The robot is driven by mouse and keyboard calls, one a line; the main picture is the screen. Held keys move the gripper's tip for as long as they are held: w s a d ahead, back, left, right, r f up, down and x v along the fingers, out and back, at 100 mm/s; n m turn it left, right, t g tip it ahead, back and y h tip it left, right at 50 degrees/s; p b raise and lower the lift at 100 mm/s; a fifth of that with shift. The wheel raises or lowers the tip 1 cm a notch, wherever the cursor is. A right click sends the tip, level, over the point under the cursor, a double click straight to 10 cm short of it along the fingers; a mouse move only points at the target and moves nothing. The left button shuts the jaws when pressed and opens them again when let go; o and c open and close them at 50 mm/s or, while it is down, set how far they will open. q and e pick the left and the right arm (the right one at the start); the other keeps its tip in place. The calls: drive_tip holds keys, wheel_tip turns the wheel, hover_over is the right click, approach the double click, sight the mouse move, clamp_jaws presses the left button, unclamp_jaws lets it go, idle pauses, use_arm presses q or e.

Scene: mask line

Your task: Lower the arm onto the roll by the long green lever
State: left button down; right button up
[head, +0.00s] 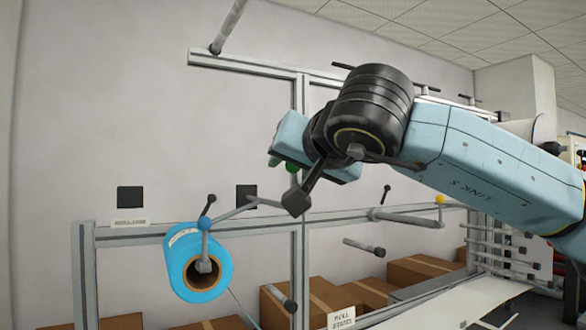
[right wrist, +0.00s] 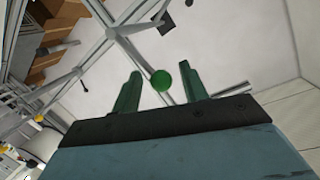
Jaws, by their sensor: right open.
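The blue roll (head: 184,252) sits on a spindle at the left of the frame in the head view, with its brown core facing me. A thin grey arm (head: 232,212) with a blue joint runs above the roll to the right. The green knob (head: 291,168) shows at the underside of my right gripper; its lever is mostly hidden there. In the right wrist view the green knob (right wrist: 161,80) appears between the two fingers of my right gripper (right wrist: 160,71). The fingers are apart, and I cannot tell whether they touch the knob. My left gripper is out of view.
A grey metal frame (head: 303,260) stands along the wall. A bar with a yellow knob (head: 440,199) and a bare spindle (head: 364,246) are to the right. Cardboard boxes (head: 425,268) stand low behind the frame.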

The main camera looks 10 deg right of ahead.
drive_tip(key=b+v, duration=0.2)
drive_tip(key=v, duration=1)
drive_tip(key=shift+s, duration=0.2)
drive_tip(key=shift+d, duration=0.1)
